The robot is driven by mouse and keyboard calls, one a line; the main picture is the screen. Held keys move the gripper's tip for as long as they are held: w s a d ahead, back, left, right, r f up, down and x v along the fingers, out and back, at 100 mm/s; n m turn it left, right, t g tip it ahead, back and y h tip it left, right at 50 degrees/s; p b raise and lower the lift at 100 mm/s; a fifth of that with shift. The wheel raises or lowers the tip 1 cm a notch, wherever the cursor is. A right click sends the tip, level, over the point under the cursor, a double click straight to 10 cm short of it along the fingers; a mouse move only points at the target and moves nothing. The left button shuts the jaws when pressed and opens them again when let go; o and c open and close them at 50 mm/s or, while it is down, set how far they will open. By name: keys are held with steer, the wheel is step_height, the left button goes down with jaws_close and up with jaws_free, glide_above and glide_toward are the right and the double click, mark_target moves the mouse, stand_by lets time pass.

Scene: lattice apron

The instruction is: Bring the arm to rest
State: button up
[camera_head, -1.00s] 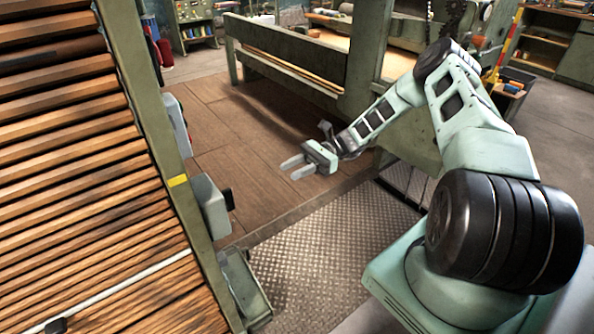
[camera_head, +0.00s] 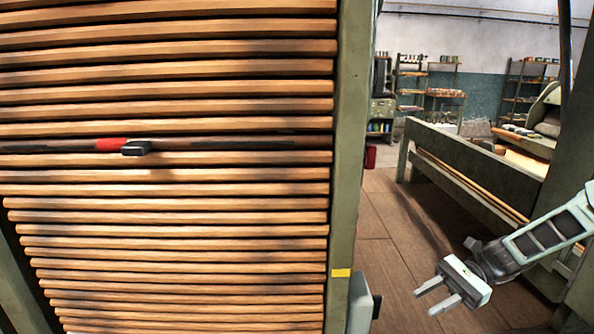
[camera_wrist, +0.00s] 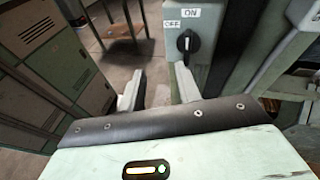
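My gripper (camera_head: 438,298) shows at the lower right in the head view. Its two pale fingers are apart with nothing between them, and they point left toward the green post. In the wrist view, the two fingers (camera_wrist: 158,92) are also spread and empty. Beyond them is a grey-green switch box (camera_wrist: 205,52) with a black rotary knob (camera_wrist: 187,41) and ON and OFF labels. The fingers appear apart from the box. My forearm reaches in from the right edge of the head view.
A rack of wooden slats (camera_head: 170,215) fills the left, with a red-marked bar (camera_head: 112,145) across it. A green post (camera_head: 345,170) with a yellow mark borders it. A green bench-like frame (camera_head: 470,165) stands right. Brown floor (camera_head: 385,240) lies open between. Grey-green lockers (camera_wrist: 55,65) show in the wrist view.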

steer(key=s+a+r+n+g+h, duration=0.1)
steer(key=s+a+r+n+h, duration=0.3)
steer(key=s+a+n+h, duration=0.15)
steer(key=s+a+r+n+g+h, duration=0.1)
steer(key=s+a+r+n+h, duration=0.3)
steer(key=a, duration=0.3)
steer(key=s+a+r+n+t+h, duration=0.1)
steer(key=s+r+n+t+h, duration=0.1)
steer(key=s+n, duration=0.3)
steer(key=s+a+r+n+t+h, duration=0.2)
steer(key=s+n, duration=0.4)
steer(key=s, duration=0.4)
steer(key=shift+s+a+r+t, duration=0.25)
steer(key=shift+r+t, duration=0.5)
steer(key=shift+t, duration=0.35)
steer(key=shift+n, duration=0.25)
